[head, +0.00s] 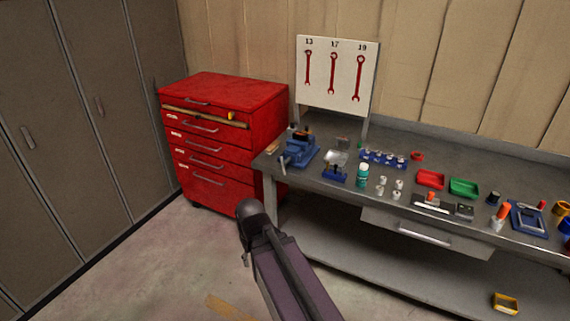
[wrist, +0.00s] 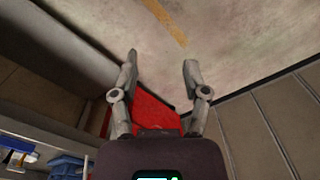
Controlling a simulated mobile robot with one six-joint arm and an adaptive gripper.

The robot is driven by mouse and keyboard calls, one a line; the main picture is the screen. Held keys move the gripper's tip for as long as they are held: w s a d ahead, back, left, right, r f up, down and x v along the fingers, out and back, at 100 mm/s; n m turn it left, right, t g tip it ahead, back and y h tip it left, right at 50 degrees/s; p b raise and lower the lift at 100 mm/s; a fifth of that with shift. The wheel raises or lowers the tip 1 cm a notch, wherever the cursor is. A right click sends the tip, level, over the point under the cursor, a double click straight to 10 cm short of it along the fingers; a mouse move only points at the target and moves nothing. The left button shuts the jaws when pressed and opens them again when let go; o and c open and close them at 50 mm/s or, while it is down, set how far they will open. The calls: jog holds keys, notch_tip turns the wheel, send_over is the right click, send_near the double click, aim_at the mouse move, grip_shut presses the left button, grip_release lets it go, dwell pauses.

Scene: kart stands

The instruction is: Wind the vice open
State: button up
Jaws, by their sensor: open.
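The blue vice (head: 300,152) stands on the left end of the grey workbench in the head view. A small grey bar, seemingly its handle (head: 283,160), shows at its front left, over the bench edge. Something dark lies at the top of the vice; I cannot tell whether it is between the jaws. My gripper (wrist: 160,62) is open and empty in the wrist view, its fingers apart over bare floor. It is away from the vice. In the head view my arm is in front of the bench and the gripper itself cannot be made out.
Grey lockers (head: 75,130) line the left wall. A wrench board (head: 335,75) rises behind the vice. A bottle (head: 363,176), trays and small parts crowd the bench rightward. The floor between is clear.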

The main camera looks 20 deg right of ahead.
jog(key=n+t+h+b, duration=1.25)
jog(key=n+b, duration=0.75)
jog(key=n, duration=0.6)
send_near(286, 161)
jog(key=s+a+f+g+h, duration=0.1)
jog(key=a+g+h, duration=0.1)
jog(key=a, duration=0.2)
jog(key=shift+s+f+t, duration=0.1)
jog(key=shift+s+t, duration=0.05)
jog(key=shift+t, duration=0.1)
jog(key=shift+d, duration=0.1)
jog(key=x, duration=1.3)
jog(key=shift+w+d+f, duration=0.15)
jog(key=shift+w, duration=0.15)
